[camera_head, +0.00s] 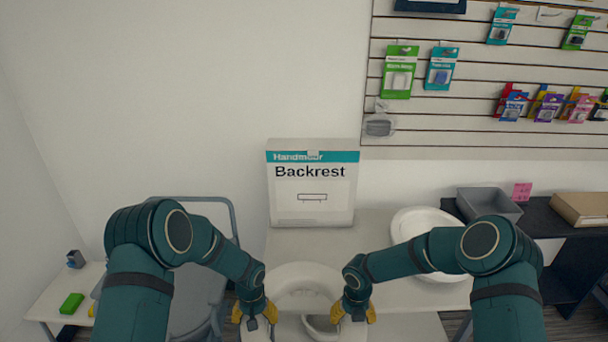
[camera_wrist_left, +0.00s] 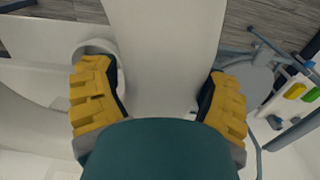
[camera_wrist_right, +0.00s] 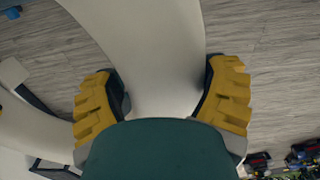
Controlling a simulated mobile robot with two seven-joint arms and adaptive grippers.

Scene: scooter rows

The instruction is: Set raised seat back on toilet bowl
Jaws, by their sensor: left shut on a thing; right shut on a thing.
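The raised seat (camera_head: 303,273) is a white ring low in the middle of the head view, between my two grippers. My left gripper (camera_head: 255,314) is shut on its left side; the white band of the seat (camera_wrist_left: 165,60) runs between the yellow fingers in the left wrist view. My right gripper (camera_head: 352,311) is shut on its right side, and the curved band (camera_wrist_right: 155,45) shows in the right wrist view. Part of a white toilet bowl rim (camera_head: 318,329) shows below, through the seat's opening. I cannot tell whether seat and bowl touch.
A white Backrest box (camera_head: 312,193) stands on a pale counter behind the seat. Another white oval piece (camera_head: 410,222) lies at right, near a grey bin (camera_head: 490,204). A grey framed chair (camera_head: 195,290) stands at left, beside a small white table (camera_head: 45,309).

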